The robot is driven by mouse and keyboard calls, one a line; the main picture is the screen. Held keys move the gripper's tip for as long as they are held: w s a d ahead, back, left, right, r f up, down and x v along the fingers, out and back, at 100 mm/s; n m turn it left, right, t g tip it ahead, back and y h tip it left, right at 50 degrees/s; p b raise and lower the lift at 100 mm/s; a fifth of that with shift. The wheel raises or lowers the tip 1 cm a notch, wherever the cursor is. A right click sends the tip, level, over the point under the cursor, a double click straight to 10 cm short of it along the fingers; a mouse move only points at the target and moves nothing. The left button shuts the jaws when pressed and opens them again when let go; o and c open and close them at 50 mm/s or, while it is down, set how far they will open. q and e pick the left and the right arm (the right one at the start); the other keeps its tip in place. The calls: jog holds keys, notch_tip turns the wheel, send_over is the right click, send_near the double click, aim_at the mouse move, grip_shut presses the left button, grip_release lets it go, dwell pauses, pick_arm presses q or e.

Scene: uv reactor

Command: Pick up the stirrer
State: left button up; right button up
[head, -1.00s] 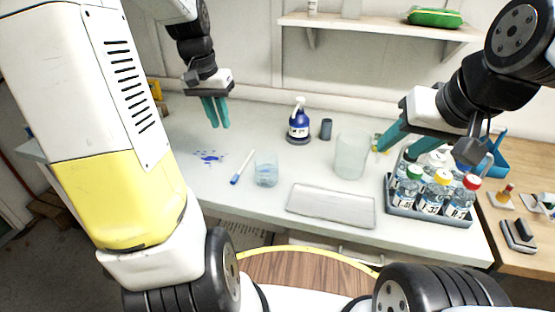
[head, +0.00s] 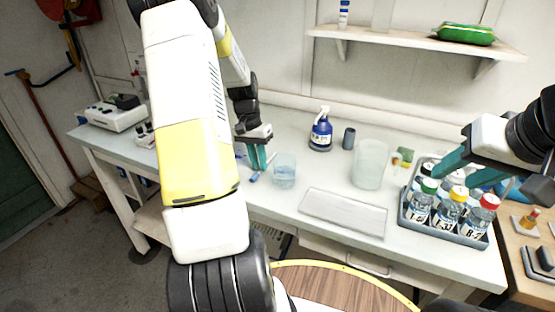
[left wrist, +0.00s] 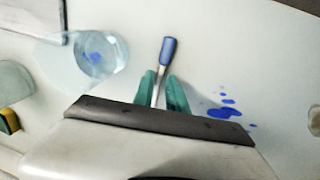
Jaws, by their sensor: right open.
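The stirrer (head: 255,177) lies on the pale bench beside a glass beaker (head: 284,172), mostly hidden by my left gripper (head: 258,160) in the head view. In the left wrist view the stirrer's blue end (left wrist: 168,50) shows beyond the teal fingertips, its thin shaft running back between them. My left gripper (left wrist: 162,82) is open, with one finger on each side of the shaft. Whether the fingers touch it cannot be told. My right gripper (head: 468,168) is open above the bottle tray at the right.
The beaker is close to the right of my left gripper.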

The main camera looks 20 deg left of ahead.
pick_arm(q)
jog(key=shift+f, duration=0.4)
jog(key=shift+c, duration=0.5)
grip_shut()
jog(key=shift+r, duration=0.15)
